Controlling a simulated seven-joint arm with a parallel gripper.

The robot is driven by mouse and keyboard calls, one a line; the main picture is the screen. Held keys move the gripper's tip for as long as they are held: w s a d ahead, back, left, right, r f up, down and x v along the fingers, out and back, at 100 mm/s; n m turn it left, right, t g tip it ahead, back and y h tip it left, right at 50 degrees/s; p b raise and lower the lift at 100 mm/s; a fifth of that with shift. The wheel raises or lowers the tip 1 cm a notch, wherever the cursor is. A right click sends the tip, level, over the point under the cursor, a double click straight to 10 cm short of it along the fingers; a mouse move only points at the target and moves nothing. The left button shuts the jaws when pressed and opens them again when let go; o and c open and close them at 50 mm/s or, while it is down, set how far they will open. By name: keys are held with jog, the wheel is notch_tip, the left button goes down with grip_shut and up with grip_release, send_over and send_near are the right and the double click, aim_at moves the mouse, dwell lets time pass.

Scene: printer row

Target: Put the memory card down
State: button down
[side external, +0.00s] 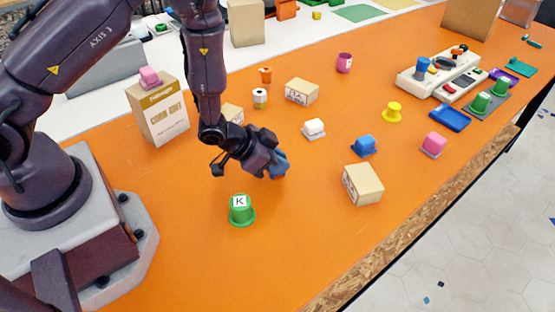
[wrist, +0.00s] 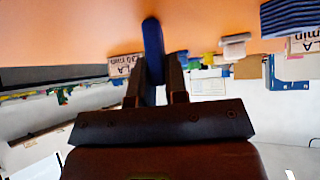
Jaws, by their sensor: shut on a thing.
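My gripper (side external: 270,164) is shut on a flat blue piece (side external: 281,164), which I take to be the memory card. The gripper points sideways to the right over the orange table (side external: 200,270), low above it. In the wrist view the blue piece (wrist: 153,38) stands narrow side on between the two fingers (wrist: 160,70) and reaches past their tips. I cannot tell whether it touches the table.
A green K-marked piece (side external: 241,211) is in front of the gripper. A white piece (side external: 314,128), a blue piece (side external: 363,145) and a tan box (side external: 362,184) are to the right. A tall carton (side external: 160,112) stands behind left. The front table is clear.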

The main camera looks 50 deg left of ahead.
jog(key=c, duration=1.1)
grip_release()
jog(key=shift+f, duration=0.1)
jog(key=s+a+r+n+y, duration=0.1)
jog(key=s+a+r, duration=0.1)
jog(key=r, duration=0.6)
jog(key=s+a+r+n+y, duration=0.1)
jog(key=s+a+r+y, duration=0.1)
jog(key=r, duration=0.5)
jog(key=s+a+r+n+y, duration=0.1)
jog(key=s+a+r, duration=0.15)
jog(key=r, duration=0.55)
jog(key=s+r+g, duration=0.1)
jog(key=s+r, duration=0.2)
jog(key=s, duration=0.1)
jog(key=s+r+n, duration=0.1)
jog(key=s+r, duration=0.2)
jog(key=s, duration=0.1)
jog(key=s+r+g, duration=0.1)
jog(key=s+r, duration=0.2)
jog(key=s, duration=0.2)
jog(key=shift+d+r+n+g, duration=0.25)
jog(key=shift+r+n+g, duration=0.05)
jog(key=shift+r, duration=0.05)
